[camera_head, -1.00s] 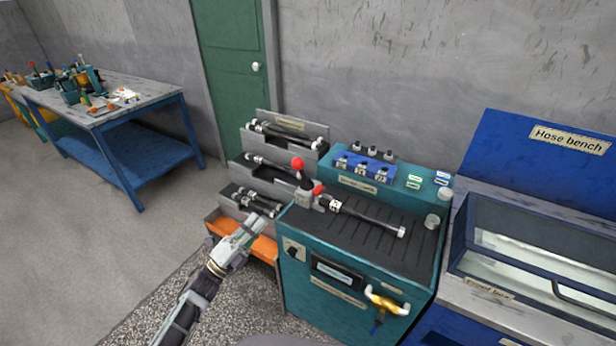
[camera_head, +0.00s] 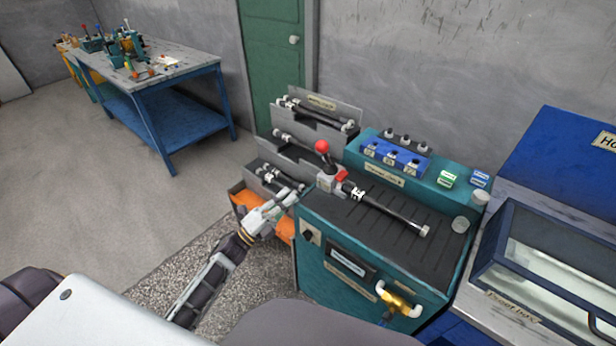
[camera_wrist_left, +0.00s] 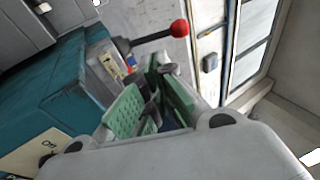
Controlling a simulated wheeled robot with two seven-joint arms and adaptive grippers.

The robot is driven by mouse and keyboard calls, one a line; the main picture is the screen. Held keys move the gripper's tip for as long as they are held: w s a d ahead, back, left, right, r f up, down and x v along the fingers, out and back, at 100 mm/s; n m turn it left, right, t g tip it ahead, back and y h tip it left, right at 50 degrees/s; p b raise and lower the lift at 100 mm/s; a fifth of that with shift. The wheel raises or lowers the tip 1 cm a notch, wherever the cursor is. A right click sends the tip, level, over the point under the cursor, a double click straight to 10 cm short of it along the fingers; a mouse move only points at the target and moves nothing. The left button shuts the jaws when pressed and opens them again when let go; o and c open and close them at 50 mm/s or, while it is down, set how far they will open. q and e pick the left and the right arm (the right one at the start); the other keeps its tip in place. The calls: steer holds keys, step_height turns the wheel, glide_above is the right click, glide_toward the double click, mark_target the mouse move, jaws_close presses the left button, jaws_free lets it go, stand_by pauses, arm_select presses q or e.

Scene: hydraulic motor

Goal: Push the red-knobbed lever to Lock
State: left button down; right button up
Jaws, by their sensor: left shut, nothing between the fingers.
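The red-knobbed lever (camera_head: 322,147) stands upright at the left end of the teal bench (camera_head: 340,220), beside a clamp block with a red part. A black hose (camera_head: 390,212) with metal ends lies from the clamp across the ribbed top. My left gripper (camera_head: 285,203) is shut and empty, just left of the bench edge and below the lever. In the left wrist view the gripper (camera_wrist_left: 160,95) has its green pads close together, with the red knob (camera_wrist_left: 180,28) beyond them, apart. My right gripper is not in view. I cannot read a Lock mark.
A stepped hose rack (camera_head: 290,150) with an orange tray (camera_head: 250,203) stands left of the bench. A blue fitting block (camera_head: 395,158) sits at its back. A glass-lidded box (camera_head: 550,260) is at right. Open floor (camera_head: 120,215) lies left.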

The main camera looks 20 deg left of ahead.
arm_select(q)
steer(key=shift+x, duration=1.1)
steer(key=p, duration=0.2)
glide_toward(325, 154)
steer(key=w+d, duration=0.4)
steer(key=w, duration=0.1)
steer(key=shift+w+r, duration=0.25)
steer(key=shift+r, duration=0.25)
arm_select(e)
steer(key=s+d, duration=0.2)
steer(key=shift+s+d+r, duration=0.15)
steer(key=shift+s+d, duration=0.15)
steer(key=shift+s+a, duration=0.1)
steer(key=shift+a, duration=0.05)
